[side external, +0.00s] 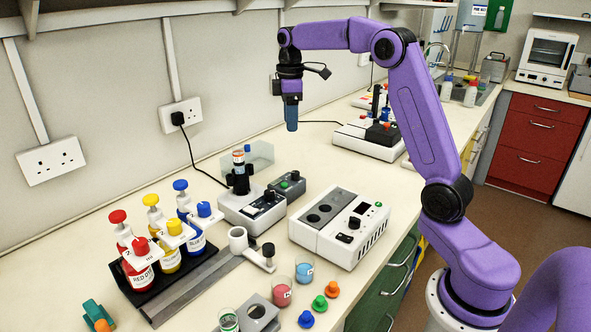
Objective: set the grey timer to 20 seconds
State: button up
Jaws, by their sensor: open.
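A small dark grey box (288,187) with a green button and a dark control on top stands on the bench, right of the light grey unit. It looks like the grey timer, but its markings are too small to read, so I cannot tell its setting. My gripper (291,124) points down with its blue fingers seen nearly edge-on, so the gap between them is hidden. It is open and holds nothing that I can see. It hangs well above the bench, apart from the box, and appears above it in the picture.
The light grey unit (240,211) carries a black holder with a vial. A white box (339,231) with a knob and dark display stands in front. Dye bottles (139,273) stand in a rack at left. Cups (281,292) and coloured stoppers (320,303) lie near the front edge.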

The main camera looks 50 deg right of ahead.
aim_at(295, 172)
jog(key=d+f, duration=0.1)
jog(key=f, duration=0.4)
jog(key=d+f, duration=0.1)
jog(key=f, duration=1.1)
jog(key=shift+w+d+f, duration=0.15)
jog(key=shift+w+d, duration=0.2)
jog(key=shift+d, duration=0.05)
grip_shut()
